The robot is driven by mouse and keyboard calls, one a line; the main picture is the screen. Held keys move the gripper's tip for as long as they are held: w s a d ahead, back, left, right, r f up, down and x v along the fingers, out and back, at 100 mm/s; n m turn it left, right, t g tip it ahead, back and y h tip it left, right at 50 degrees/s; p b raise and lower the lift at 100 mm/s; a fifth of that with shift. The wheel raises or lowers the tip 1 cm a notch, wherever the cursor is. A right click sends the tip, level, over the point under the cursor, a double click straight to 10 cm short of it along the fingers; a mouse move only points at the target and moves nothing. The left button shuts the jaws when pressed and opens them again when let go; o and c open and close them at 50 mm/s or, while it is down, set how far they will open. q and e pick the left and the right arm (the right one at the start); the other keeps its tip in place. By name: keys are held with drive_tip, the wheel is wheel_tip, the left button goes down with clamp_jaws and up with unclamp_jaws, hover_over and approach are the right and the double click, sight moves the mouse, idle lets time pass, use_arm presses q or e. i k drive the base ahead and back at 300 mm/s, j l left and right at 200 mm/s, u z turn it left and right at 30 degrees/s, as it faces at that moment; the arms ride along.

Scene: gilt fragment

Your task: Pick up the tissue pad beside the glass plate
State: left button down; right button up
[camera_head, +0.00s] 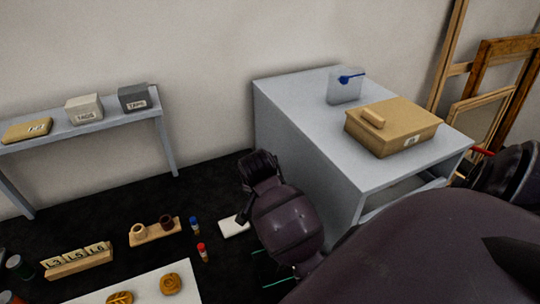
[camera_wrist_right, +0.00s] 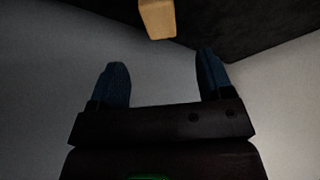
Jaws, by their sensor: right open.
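A small white flat pad (camera_head: 235,228), which looks like the tissue pad, lies on the dark surface, partly behind my right arm. Thin pale-green edges (camera_head: 276,282) beside and below it look like the glass plate, largely hidden by my arm. My right gripper (camera_wrist_right: 160,72) is open in the right wrist view, with nothing between its two blue fingers. In the head view its dark wrist is close to the pad, but the fingertips cannot be made out. The pad does not show in the right wrist view. My left gripper is not in view.
A grey cabinet (camera_head: 300,110) bearing a tan box (camera_head: 400,125) stands right of the pad. Left are a wooden holder (camera_head: 154,232), red (camera_head: 202,252) and blue (camera_head: 194,224) capped vials, and a white board (camera_head: 140,288). A tan block (camera_wrist_right: 157,18) shows ahead in the wrist view.

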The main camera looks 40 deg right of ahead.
sight(228, 227)
drive_tip(key=k+j, duration=0.8)
drive_tip(key=j, duration=0.15)
